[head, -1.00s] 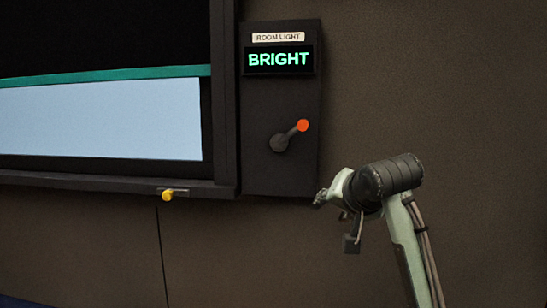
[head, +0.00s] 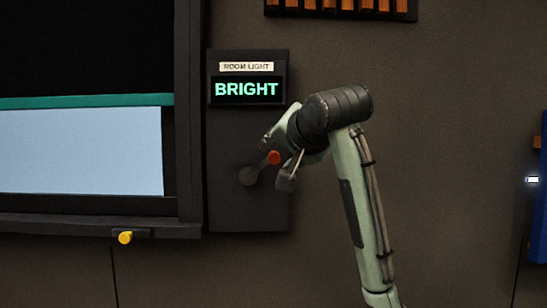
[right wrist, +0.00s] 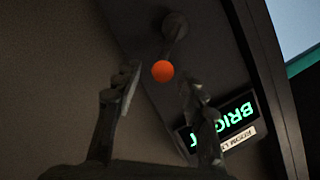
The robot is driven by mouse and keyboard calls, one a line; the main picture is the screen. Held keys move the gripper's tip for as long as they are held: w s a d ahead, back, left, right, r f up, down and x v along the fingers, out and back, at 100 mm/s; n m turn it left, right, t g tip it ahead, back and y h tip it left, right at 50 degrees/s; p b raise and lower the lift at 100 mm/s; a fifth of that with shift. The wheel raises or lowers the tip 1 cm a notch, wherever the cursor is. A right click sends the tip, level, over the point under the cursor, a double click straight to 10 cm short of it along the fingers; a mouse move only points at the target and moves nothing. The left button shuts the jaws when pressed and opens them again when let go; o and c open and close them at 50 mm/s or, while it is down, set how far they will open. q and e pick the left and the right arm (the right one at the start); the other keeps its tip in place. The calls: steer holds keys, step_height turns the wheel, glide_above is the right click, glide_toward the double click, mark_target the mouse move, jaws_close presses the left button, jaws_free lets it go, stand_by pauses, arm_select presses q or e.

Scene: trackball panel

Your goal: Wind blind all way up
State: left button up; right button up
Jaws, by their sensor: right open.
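A crank (head: 250,176) with an orange knob (head: 273,157) sits on the dark panel (head: 247,215) below the ROOM LIGHT display (head: 247,89), which reads BRIGHT. The crank arm points up and right. Left of it, the window shows a dark blind (head: 80,45) whose green bottom bar (head: 85,101) hangs partway down, with pale blue below. My right gripper (head: 268,142) is close to the knob; its fingers are hard to make out there. In the right wrist view, my right gripper (right wrist: 160,85) is open and empty, and the orange knob (right wrist: 162,71) shows between and beyond the fingertips.
A yellow knob (head: 125,237) sticks out on the sill below the window. A rack with brown slats (head: 345,5) is at the top. A blue-edged unit (head: 541,200) stands at the far right. The wall right of my arm is mostly bare.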

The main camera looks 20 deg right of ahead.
mark_target(259, 169)
steer(key=x, duration=0.3)
steer(key=shift+w+f, duration=0.1)
steer(key=shift+w, duration=0.45)
steer(key=c, duration=0.9)
arm_select(q)
steer(key=shift+s+a+f, duration=0.2)
steer(key=shift+s+f, duration=0.15)
steer(key=shift+f, duration=0.2)
steer(key=shift+s+a+f, duration=0.15)
steer(key=shift+s+f, duration=0.15)
steer(key=shift+f, duration=0.2)
arm_select(e)
jaws_close()
arm_select(q)
steer(key=shift+s, duration=0.2)
